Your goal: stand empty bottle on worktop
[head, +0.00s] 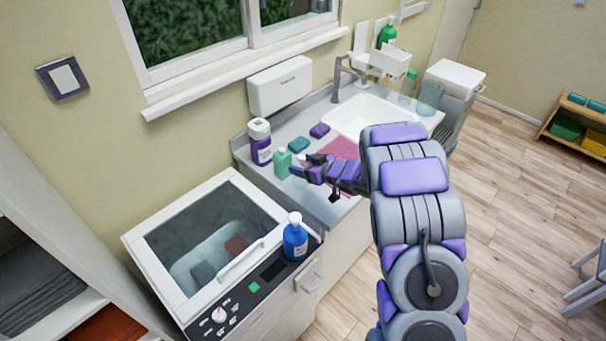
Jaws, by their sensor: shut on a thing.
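A small light-green bottle (282,164) with a pale cap is upright at the left part of the grey worktop (297,124). My gripper (296,171) reaches in from the right and is shut on this bottle at its right side. Part of the bottle is hidden by the fingers. Its base is at or just above the worktop; I cannot tell whether it touches. I cannot see whether the bottle is empty.
The sink (362,113) is behind. A blue pump bottle (295,237) stands on the lidded unit (185,293) in front.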

